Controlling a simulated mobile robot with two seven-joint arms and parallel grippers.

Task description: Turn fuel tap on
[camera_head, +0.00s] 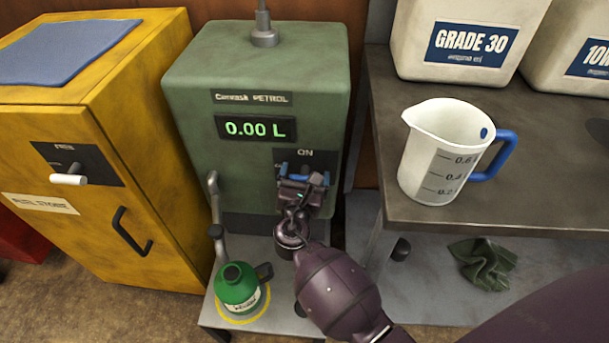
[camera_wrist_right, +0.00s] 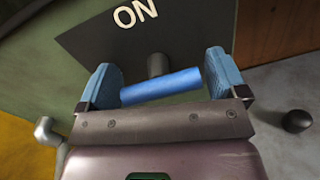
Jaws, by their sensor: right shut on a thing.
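The green petrol pump (camera_head: 257,75) stands in the middle of the head view, its display (camera_head: 256,128) reading 0.00 L. Its tap has a blue bar handle (camera_wrist_right: 160,87) on a dark stem below the word ON, seen in the right wrist view. The handle lies nearly level, slightly tilted in the wrist view. In the head view the gripper mostly hides it. My left gripper is not in view.
A green fuel can (camera_head: 237,285) stands on the low shelf below the pump's spout pipe (camera_head: 216,200). A yellow cabinet (camera_head: 100,200) is at left. At right, a bench (camera_head: 400,125) holds a measuring jug (camera_head: 440,150) and white containers (camera_head: 460,70). A dark cloth (camera_head: 484,263) lies below.

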